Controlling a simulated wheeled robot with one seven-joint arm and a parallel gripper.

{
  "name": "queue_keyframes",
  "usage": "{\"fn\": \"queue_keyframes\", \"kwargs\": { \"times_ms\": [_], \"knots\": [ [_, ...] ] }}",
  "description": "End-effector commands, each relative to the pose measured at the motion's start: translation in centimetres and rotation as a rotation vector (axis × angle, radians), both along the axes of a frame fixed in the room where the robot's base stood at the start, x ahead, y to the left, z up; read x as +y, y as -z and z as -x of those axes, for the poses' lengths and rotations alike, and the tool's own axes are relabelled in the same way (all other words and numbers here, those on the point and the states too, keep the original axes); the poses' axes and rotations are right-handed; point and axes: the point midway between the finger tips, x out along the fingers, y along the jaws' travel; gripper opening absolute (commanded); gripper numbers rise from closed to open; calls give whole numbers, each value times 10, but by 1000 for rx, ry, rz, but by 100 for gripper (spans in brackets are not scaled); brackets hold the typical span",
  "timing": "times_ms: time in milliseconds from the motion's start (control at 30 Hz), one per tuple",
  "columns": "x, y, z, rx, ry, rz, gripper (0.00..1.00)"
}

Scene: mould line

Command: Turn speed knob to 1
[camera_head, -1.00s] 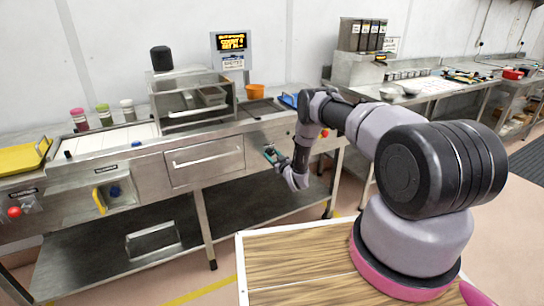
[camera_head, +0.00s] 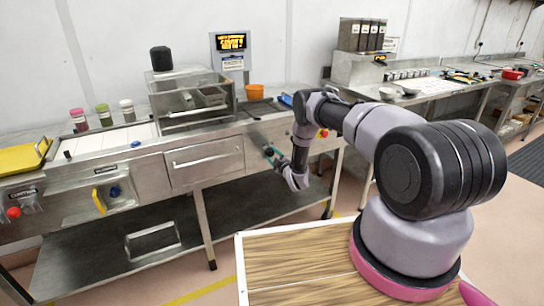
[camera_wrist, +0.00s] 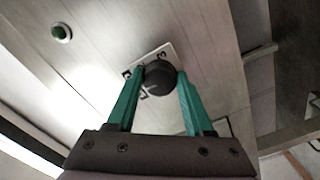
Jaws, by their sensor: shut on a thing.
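The speed knob (camera_wrist: 159,78) is a round black knob on a pale plate with dark marks, on the metal front panel in the wrist view. My gripper (camera_wrist: 157,76) has its two green fingers on either side of the knob and is shut on it. The fingers and knob hide part of the plate, so I cannot tell which mark the knob points to.
A green button (camera_wrist: 61,32) sits on the panel in the wrist view. In the head view are a drawer (camera_head: 204,161), a blue knob (camera_head: 115,191), a red button (camera_head: 14,212) and a lit display (camera_head: 231,42). A lower shelf (camera_head: 100,265) runs below.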

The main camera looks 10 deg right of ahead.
Motion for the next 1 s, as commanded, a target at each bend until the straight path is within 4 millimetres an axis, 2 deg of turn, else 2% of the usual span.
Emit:
{"fn": "queue_keyframes", "kwargs": {
  "times_ms": [300, 733, 767, 800, 833, 1000],
  "knots": [
    [0, 0, 0, -25, -1, 81, 0],
    [0, 1, 0, -29, -1, 91, 0],
    [0, 1, 0, -28, -1, 91, 56],
    [0, 0, 0, -29, -1, 91, 71],
    [0, 0, 0, -29, -1, 91, 81],
    [0, 0, 0, -28, -1, 90, 81]
  ]
}}
